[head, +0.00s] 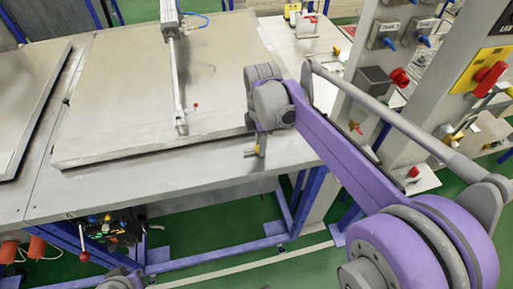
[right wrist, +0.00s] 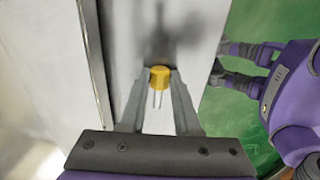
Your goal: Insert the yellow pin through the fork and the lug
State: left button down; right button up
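The yellow pin (right wrist: 159,77) has a round yellow head and thin metal legs below it. My right gripper (right wrist: 158,88) is shut on it, the pin held between the fingertips in the right wrist view. In the head view the right gripper (head: 260,148) is at the front right edge of the table, right of the cylinder rod's end; the pin is too small there to make out surely. The fork (head: 181,126) seems to be at the rod's lower end, on the grey lid. The lug cannot be told apart from it. My left gripper does not show clearly in either view.
The large grey lid (head: 110,100) lies on the metal table (head: 60,195). The pneumatic cylinder (head: 169,15) runs down over it. A small red-tipped part (head: 196,105) stands right of the rod. A control post (head: 350,115) with switches rises at the right.

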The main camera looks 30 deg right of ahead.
grip_shut()
